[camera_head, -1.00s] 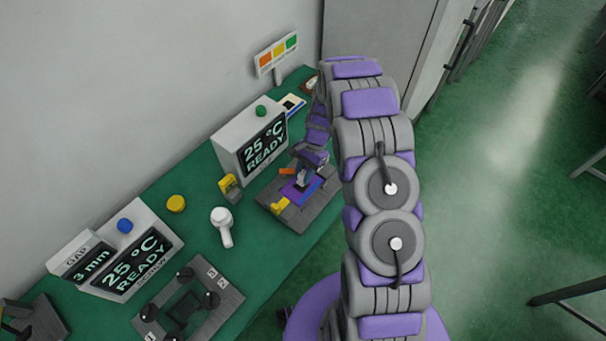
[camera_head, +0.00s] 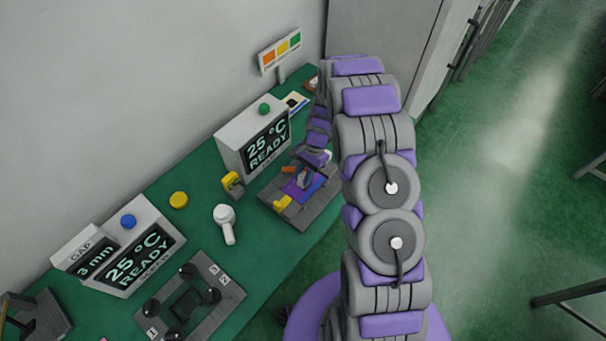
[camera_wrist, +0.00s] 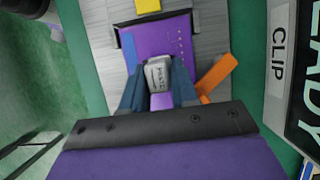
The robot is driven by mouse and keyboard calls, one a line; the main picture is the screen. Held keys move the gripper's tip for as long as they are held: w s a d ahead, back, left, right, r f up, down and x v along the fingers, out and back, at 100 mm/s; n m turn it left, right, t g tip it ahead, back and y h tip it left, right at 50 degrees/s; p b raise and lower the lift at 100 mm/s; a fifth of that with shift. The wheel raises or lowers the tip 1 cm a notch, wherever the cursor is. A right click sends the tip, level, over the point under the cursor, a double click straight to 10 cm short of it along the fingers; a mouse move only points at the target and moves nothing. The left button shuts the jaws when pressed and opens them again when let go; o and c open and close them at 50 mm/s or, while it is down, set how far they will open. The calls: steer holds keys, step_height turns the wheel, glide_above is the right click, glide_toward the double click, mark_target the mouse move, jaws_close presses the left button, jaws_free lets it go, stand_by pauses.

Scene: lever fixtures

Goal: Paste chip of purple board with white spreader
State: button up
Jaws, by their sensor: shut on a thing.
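The purple board (camera_wrist: 165,40) lies in a grey fixture (camera_wrist: 205,50), with a yellow clamp (camera_wrist: 147,5) at its far edge and an orange lever (camera_wrist: 217,73) at its right. In the head view the purple board (camera_head: 290,190) sits in the same fixture (camera_head: 314,212). My gripper also shows in the head view (camera_head: 305,181). No chip can be made out; the spreader and fingers cover the board's middle. Contact with the board cannot be told.
A "25 °C READY" box (camera_head: 252,138) with a green button stands close behind the fixture. A second fixture (camera_head: 215,272) is nearer. Open floor lies right.

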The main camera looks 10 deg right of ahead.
steer(key=shift+w+d, duration=0.15)
steer(key=shift+d, duration=0.65)
steer(key=shift+a, duration=0.15)
steer(key=shift+s+a, duration=0.5)
steer(key=shift+a, duration=0.15)
steer(key=shift+w+d+p, duration=0.1)
steer(key=shift+p, duration=0.2)
steer(key=shift+w+d+r+p, duration=0.1)
steer(key=shift+w+d+p, duration=0.3)
steer(key=shift+w, duration=0.4)
steer(key=shift+s+a, duration=0.6)
steer(key=shift+a, duration=0.15)
